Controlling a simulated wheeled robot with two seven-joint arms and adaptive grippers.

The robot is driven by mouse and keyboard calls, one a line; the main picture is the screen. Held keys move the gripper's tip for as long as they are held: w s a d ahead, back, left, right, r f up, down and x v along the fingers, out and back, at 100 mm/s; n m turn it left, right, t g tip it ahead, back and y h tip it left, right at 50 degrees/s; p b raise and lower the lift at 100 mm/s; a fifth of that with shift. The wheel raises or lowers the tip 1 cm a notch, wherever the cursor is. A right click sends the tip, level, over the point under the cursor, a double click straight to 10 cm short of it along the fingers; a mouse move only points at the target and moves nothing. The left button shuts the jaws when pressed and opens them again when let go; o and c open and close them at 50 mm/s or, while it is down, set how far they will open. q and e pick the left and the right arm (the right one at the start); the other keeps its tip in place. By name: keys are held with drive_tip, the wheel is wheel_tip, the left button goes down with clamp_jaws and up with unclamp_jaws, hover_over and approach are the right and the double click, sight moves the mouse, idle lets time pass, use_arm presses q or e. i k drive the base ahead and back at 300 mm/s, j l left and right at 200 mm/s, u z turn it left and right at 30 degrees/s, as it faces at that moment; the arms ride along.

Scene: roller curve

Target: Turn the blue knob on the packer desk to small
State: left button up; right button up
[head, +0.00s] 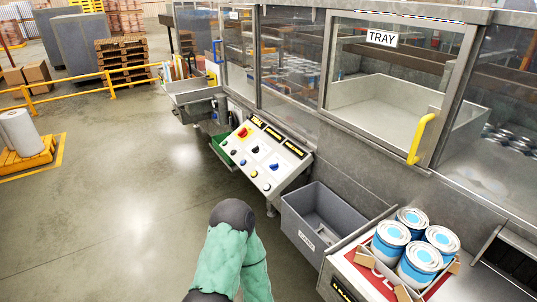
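The packer desk (262,158) is a sloped pale panel left of centre in the head view, on the front of the machine. A red control on a yellow base (243,132) is at the panel's upper left. Dark label plates with yellow lettering run along its top edge. The labels and knob pointers are too small to read. A green-sleeved link of my arm rises from the bottom, below the panel. Neither gripper is in view.
A grey bin (325,218) stands right of the desk. Blue-and-white cans (420,262) sit in an open carton at lower right. A TRAY-labelled window with a yellow handle (422,137) is above. The floor (130,190) left of the desk is clear.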

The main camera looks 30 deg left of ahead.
sight(274, 167)
drive_tip(key=i+j, duration=0.15)
drive_tip(key=j, duration=0.3)
drive_tip(key=i+j+z, duration=0.1)
drive_tip(key=j, duration=0.35)
drive_tip(key=i+j, duration=0.15)
drive_tip(key=j, duration=0.3)
drive_tip(key=i+j+z, duration=0.1)
drive_tip(key=j, duration=0.4)
drive_tip(key=i+j, duration=0.15)
drive_tip(key=j, duration=0.3)
drive_tip(key=i+j, duration=0.1)
drive_tip(key=j, duration=0.35)
drive_tip(key=i+z, duration=0.05)
